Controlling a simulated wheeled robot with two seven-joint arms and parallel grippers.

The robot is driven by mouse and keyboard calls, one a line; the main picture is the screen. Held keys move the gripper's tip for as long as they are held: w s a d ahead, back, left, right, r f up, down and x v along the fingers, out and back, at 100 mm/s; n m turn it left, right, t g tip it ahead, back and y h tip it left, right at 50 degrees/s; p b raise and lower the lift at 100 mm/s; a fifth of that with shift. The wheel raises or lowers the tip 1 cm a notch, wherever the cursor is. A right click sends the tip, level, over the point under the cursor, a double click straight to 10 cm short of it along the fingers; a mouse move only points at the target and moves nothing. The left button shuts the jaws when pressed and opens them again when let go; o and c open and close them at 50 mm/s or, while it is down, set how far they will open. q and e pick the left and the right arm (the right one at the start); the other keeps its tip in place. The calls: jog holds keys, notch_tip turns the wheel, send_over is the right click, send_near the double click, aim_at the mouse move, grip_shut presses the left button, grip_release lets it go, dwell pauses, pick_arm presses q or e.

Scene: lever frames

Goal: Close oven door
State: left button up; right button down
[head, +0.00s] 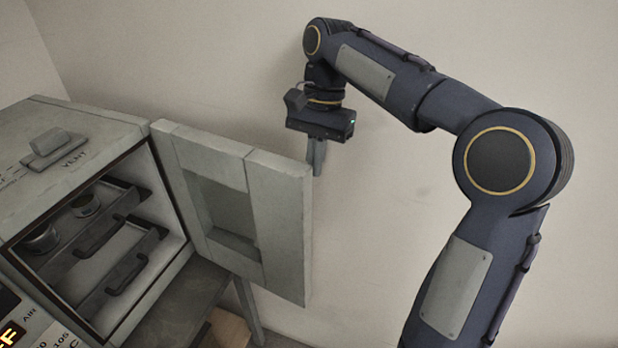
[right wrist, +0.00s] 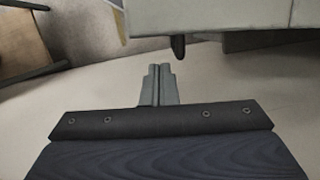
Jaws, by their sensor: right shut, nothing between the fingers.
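The oven (head: 95,125) stands at the left in the head view, with its pale grey door (head: 283,215) swung wide open to the right. The door has a recessed panel on its inner face. My right gripper (head: 317,172) points down just beyond the door's free upper corner; its fingers are shut and empty. In the right wrist view the shut fingers (right wrist: 158,86) show below the pale edge of the door (right wrist: 225,15), with a small gap in the picture. I cannot tell whether they touch the door. My left gripper is not in view.
Inside the oven are dark racks with handles (head: 125,255) and small round containers (head: 85,205). A table (head: 180,305) supports the oven. A pale wall (head: 400,200) stands behind my right arm. A brown wooden item (right wrist: 22,42) shows at the upper left of the wrist view.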

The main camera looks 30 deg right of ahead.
aim_at(309, 204)
jog(key=x, duration=0.9)
jog(key=shift+f, duration=0.15)
jog(key=shift+s+a, duration=0.1)
jog(key=shift+s, duration=0.05)
